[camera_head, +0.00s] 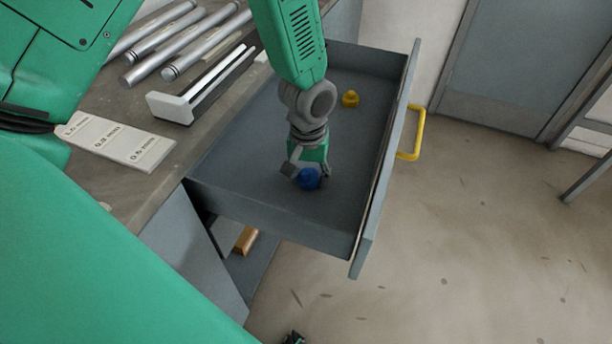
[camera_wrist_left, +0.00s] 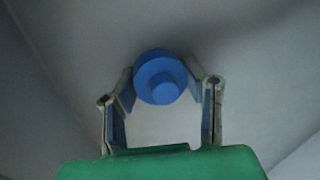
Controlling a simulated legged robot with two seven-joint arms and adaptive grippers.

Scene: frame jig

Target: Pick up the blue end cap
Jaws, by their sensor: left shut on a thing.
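The blue end cap (camera_head: 308,180) is inside the open grey drawer (camera_head: 235,185), towards its near end. In the left wrist view the end cap (camera_wrist_left: 160,78) is round with a smaller round boss facing the camera. My left gripper (camera_head: 307,174) reaches down into the drawer and is shut on the end cap, with one finger on each side of it. The fingers also show in the left wrist view (camera_wrist_left: 160,92). I cannot tell whether the cap touches the drawer floor.
A yellow cap (camera_head: 350,99) lies farther back in the drawer. The drawer front has a yellow handle (camera_head: 415,133). The worktop on the left holds several metal tubes (camera_head: 160,58), a white-ended jig (camera_head: 175,107) and a labelled white plate (camera_head: 122,142). Open floor lies to the right.

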